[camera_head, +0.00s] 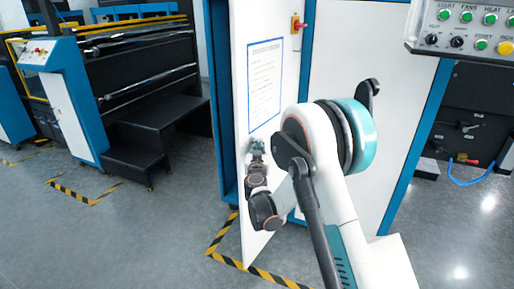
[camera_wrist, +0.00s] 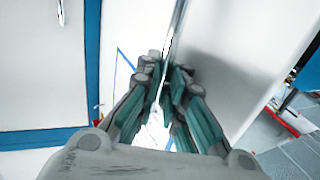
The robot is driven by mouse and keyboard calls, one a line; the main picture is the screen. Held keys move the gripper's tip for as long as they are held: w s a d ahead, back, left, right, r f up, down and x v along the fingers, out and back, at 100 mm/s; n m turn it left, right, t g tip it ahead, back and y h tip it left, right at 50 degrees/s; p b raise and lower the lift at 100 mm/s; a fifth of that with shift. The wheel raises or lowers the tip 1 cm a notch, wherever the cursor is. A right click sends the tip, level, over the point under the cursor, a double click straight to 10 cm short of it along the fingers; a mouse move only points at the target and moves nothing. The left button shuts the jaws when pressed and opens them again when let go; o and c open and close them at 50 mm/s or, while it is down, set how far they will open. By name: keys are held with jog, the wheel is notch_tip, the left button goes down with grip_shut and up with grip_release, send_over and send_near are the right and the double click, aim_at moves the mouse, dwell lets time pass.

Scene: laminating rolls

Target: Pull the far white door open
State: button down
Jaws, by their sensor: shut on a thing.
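The white door (camera_head: 275,45) stands partly open from its blue-framed cabinet (camera_head: 222,90), with a dark gap along its left side. It carries a blue-bordered paper sheet and a red switch (camera_head: 297,24). My gripper (camera_head: 255,147) is at the door's left part, below the sheet. In the wrist view, the fingers (camera_wrist: 165,85) close from both sides on a thin upright strip, which looks like the edge of the door (camera_wrist: 225,65). My arm hides part of the door's lower right in the head view. The exact contact is partly hidden by the fingers.
A control panel (camera_head: 470,28) with green buttons is at the upper right. Black machinery with a step (camera_head: 135,167) stands at the left. Yellow-black tape (camera_head: 222,240) marks the floor near the door. Grey floor (camera_head: 130,235) is clear at the front left.

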jog(key=shift+s+a+f, duration=0.1)
jog(key=shift+s+a, duration=0.05)
jog(key=shift+a, duration=0.1)
jog(key=c, duration=2)
grip_release()
jog(key=shift+a, duration=0.15)
jog(key=s+a, duration=0.1)
jog(key=s, duration=1.1)
jog(key=shift+a, duration=0.15)
